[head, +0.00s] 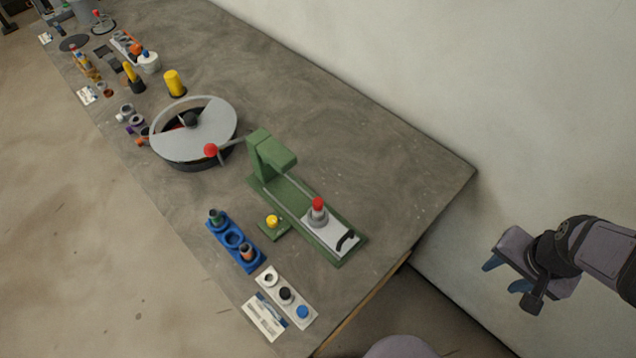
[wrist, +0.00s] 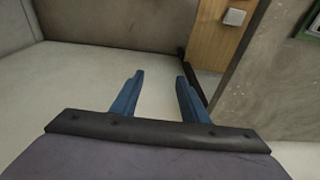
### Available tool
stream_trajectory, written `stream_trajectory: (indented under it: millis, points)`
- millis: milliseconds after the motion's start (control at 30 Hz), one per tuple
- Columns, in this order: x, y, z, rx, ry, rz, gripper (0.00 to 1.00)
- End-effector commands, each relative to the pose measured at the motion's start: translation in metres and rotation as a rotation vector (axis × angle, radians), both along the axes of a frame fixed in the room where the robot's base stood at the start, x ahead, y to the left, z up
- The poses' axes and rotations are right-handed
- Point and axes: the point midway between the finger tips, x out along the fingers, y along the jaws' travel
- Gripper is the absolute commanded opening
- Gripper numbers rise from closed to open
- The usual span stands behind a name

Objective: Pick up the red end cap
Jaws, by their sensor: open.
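I cannot tell for sure which piece is the red end cap. In the head view a red ball (head: 318,203) tops a grey post on the green fixture (head: 335,257). Another red ball (head: 210,150) sits on a lever at the round grey device (head: 180,140). Small red tips (head: 97,12) also show at the far end, too small to make out. My gripper (head: 505,275) is off the bench's right end, open, with empty blue fingers.
The long grey bench (head: 390,150) runs along a pale wall. A blue holder (head: 217,229) and a white tray (head: 279,281) with round parts lie near its front edge. Yellow cylinders (head: 174,82) stand farther back. The bench beside the wall is clear.

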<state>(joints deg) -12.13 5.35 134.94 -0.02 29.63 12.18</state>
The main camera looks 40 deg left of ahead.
Motion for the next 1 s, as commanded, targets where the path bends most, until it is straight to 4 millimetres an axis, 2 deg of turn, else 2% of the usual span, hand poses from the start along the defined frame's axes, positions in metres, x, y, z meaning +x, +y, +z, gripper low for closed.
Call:
stream_trajectory:
  millis: [33, 167, 267, 400, 500, 600, 700, 800, 1000]
  points:
    - [0.01, 0.029, 0.025, 0.009, 0.007, 0.018, 0.41]
    - [0.018, 0.099, 0.039, 0.025, 0.041, 0.022, 0.41]
    - [0.012, 0.158, 0.046, 0.028, 0.073, 0.024, 0.41]
    - [-0.017, 0.24, 0.057, 0.018, 0.115, 0.023, 0.41]
    - [-0.048, 0.29, 0.065, 0.004, 0.138, 0.02, 0.41]
    - [-0.08, 0.328, 0.071, -0.011, 0.154, 0.017, 0.41]
    - [-0.108, 0.354, 0.076, -0.022, 0.164, 0.013, 0.41]
    - [-0.128, 0.37, 0.079, -0.031, 0.169, 0.007, 0.41]
    - [-0.142, 0.379, 0.081, -0.038, 0.173, 0.0, 0.41]
